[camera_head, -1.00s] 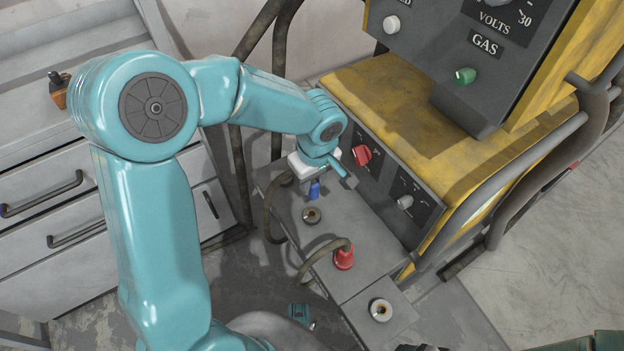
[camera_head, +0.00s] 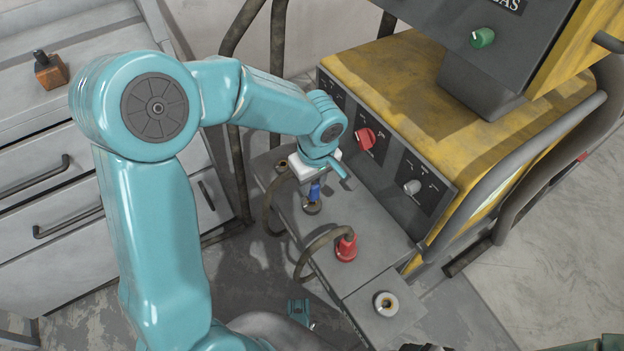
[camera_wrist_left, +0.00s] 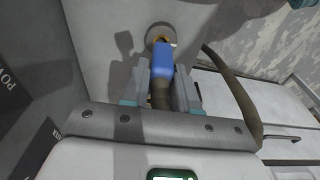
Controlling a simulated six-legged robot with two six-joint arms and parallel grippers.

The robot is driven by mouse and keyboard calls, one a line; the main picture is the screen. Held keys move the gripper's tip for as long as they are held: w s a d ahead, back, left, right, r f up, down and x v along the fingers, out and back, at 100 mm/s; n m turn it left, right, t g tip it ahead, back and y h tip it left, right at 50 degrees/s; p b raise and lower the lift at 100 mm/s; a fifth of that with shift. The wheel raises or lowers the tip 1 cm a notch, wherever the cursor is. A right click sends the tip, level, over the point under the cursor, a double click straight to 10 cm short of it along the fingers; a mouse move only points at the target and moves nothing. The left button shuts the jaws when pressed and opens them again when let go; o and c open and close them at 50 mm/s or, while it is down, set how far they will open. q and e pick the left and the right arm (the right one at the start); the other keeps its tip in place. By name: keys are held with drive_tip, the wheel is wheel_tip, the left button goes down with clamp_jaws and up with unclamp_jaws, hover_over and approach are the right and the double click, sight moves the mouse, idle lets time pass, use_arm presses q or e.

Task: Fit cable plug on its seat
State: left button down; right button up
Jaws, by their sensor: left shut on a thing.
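In the left wrist view the blue plug (camera_wrist_left: 162,66) is between the two fingers (camera_wrist_left: 162,85). Its tip overlaps the seat ring (camera_wrist_left: 160,33) there, so part of the ring is hidden. I cannot tell whether the tip touches the seat or is just above it. A brown cable (camera_wrist_left: 232,85) runs from the plug off to the side. My right gripper is not in view.
A red plug (camera_head: 346,248) with a cable sits on the same shelf (camera_head: 325,226). The yellow machine's panel with a red knob (camera_head: 365,138) stands close beside the gripper.

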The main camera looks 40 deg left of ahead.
use_arm(q)
drive_tip(key=shift+b, duration=0.6)
idle(1.3)
drive_tip(key=shift+f, duration=0.2)
drive_tip(key=shift+f+b, duration=0.3)
drive_tip(key=shift+b, duration=0.2)
drive_tip(key=shift+f+b, duration=1)
drive_tip(key=shift+b, duration=0.05)
drive_tip(key=c, duration=0.8)
unclamp_jaws()
